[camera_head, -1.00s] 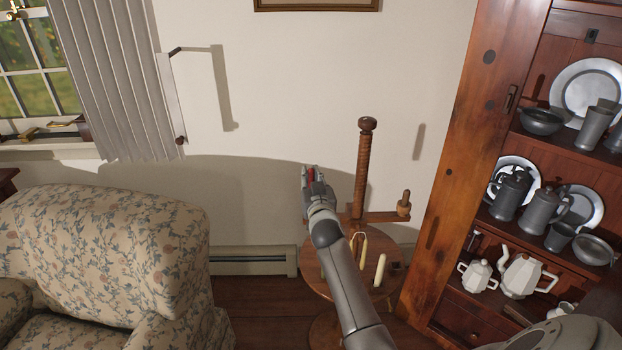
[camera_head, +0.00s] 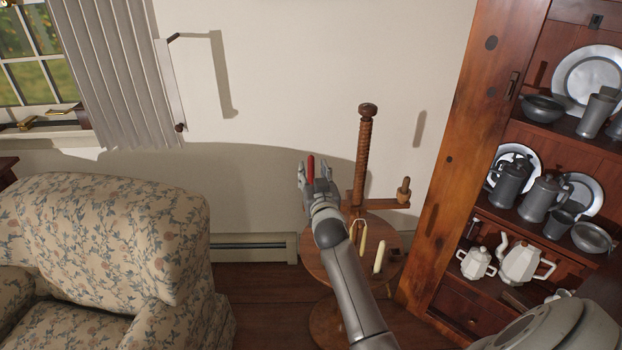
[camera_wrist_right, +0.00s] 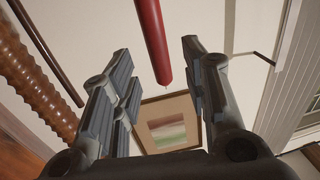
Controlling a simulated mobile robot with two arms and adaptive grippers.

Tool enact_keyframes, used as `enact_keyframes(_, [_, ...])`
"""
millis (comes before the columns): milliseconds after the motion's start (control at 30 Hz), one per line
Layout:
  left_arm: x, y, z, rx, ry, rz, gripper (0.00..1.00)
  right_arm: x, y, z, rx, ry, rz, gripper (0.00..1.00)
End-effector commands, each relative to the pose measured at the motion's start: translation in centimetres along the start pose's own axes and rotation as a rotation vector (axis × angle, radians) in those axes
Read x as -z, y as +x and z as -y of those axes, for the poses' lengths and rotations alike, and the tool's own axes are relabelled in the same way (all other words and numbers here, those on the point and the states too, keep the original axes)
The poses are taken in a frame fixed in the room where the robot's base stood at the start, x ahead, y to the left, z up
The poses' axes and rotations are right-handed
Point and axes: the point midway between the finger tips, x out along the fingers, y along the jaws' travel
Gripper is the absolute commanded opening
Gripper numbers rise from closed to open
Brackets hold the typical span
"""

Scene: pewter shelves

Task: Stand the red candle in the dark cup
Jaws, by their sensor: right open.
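The red candle (camera_head: 310,165) stands upright at my right gripper, left of the wooden stand's threaded post. My right gripper (camera_head: 317,175) is open, its fingers on either side of the candle. In the right wrist view the candle (camera_wrist_right: 152,40) comes in from the top edge, its wick end between the spread fingers (camera_wrist_right: 160,75), with clear space on both sides. The candle's lower end is hidden by the gripper in the head view. A small dark object, possibly the dark cup (camera_head: 396,254), is on the round table. My left gripper is not in view.
The threaded post (camera_head: 364,150) rises close to the right of my gripper, with a crossarm (camera_head: 385,204). A cupboard of pewter (camera_head: 465,160) is right, an armchair (camera_head: 110,240) left.

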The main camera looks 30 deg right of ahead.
Motion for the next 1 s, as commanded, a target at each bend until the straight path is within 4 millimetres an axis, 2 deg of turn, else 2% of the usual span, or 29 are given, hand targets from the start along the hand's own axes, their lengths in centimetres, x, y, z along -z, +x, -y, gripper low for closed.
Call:
enact_keyframes(200, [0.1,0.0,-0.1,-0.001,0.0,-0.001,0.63,-0.2,-4.0,0.1,0.001,0.001,0.003,0.42])
enact_keyframes(400, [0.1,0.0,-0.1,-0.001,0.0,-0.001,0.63,-0.1,-6.8,0.1,0.001,0.002,0.001,0.42])
enact_keyframes(600, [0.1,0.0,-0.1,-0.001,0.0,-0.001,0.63,0.0,-8.0,0.1,0.001,0.001,0.0,0.42])
enact_keyframes(800, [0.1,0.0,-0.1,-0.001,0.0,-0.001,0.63,-0.3,-8.2,0.1,0.003,0.0,0.005,0.42])
enact_keyframes(867, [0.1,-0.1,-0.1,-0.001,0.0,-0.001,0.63,-1.2,-8.2,0.5,0.012,-0.005,0.024,0.42])
enact_keyframes(933, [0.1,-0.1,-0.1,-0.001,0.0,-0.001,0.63,-3.5,-8.2,1.2,0.033,-0.017,0.066,0.42])
enact_keyframes(967, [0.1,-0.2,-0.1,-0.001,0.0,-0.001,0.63,-4.9,-8.4,1.7,0.046,-0.025,0.092,0.42])
enact_keyframes(1000, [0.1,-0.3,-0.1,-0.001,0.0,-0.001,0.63,-7.2,-8.7,2.5,0.067,-0.037,0.134,0.42])
